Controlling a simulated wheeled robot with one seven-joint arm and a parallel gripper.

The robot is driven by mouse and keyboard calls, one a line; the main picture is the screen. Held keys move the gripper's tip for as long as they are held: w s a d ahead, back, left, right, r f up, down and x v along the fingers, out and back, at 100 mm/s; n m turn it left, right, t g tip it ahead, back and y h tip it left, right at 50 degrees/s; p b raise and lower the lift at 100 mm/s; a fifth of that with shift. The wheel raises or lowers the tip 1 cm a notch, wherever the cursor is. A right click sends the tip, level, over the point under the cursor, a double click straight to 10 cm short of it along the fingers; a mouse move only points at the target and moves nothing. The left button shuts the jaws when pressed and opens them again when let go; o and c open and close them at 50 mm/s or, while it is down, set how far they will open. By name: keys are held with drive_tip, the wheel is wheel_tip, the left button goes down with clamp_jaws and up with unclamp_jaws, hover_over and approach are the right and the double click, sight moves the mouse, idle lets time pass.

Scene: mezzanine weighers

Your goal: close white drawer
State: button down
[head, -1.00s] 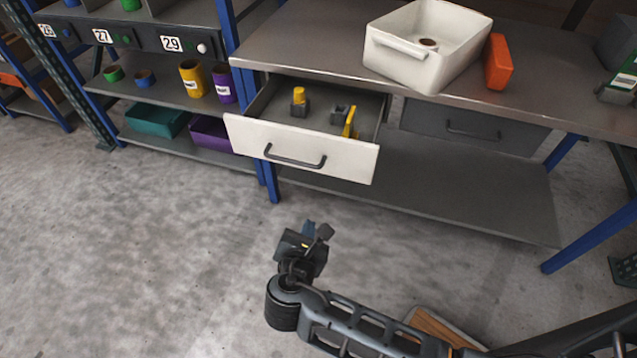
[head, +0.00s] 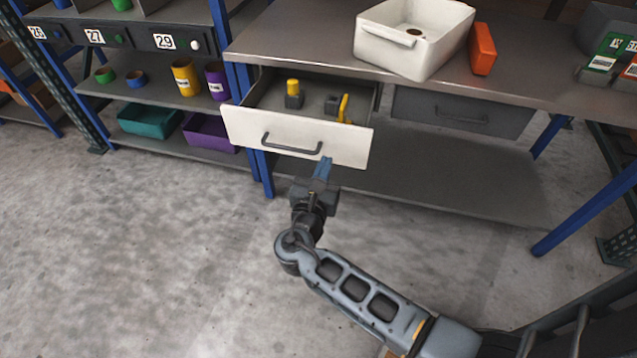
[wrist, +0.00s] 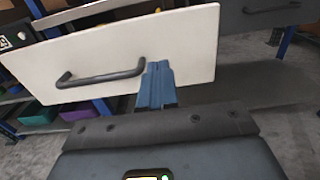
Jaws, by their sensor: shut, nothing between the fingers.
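The white drawer (head: 297,136) hangs open under the steel workbench, with a dark bar handle (head: 291,146) on its front. Inside it are a yellow-topped item (head: 293,92) and a dark item with a yellow part (head: 341,106). My gripper (head: 323,168) is shut and empty, its blue fingers at the lower right part of the drawer front. In the wrist view the fingers (wrist: 158,82) overlap the white front (wrist: 190,52), just right of the handle (wrist: 100,77). I cannot tell whether they touch it.
The workbench (head: 300,45) carries a white bin (head: 410,55) and an orange box (head: 482,50). A closed grey drawer (head: 462,112) is to the right. Blue posts (head: 262,172) flank the bench. Shelves with cups and bins stand at left. The floor in front is clear.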

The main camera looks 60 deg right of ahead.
sight(333, 141)
drive_tip(key=x, duration=0.5)
drive_tip(key=shift+w+d, duration=0.1)
drive_tip(key=shift+d, duration=0.25)
drive_tip(key=shift+d, duration=0.1)
drive_tip(key=shift+w+d, duration=0.15)
drive_tip(key=shift+d, duration=0.1)
drive_tip(key=b+x, duration=0.2)
drive_tip(key=x, duration=0.8)
drive_tip(key=b+x, duration=0.3)
drive_tip(key=x, duration=0.8)
drive_tip(key=shift+f, duration=0.2)
drive_tip(key=shift+w+d+b, duration=0.2)
drive_tip(key=shift+d+b, duration=0.15)
drive_tip(key=shift+d, duration=0.3)
drive_tip(key=shift+d+r, duration=0.2)
drive_tip(key=shift+r, duration=0.1)
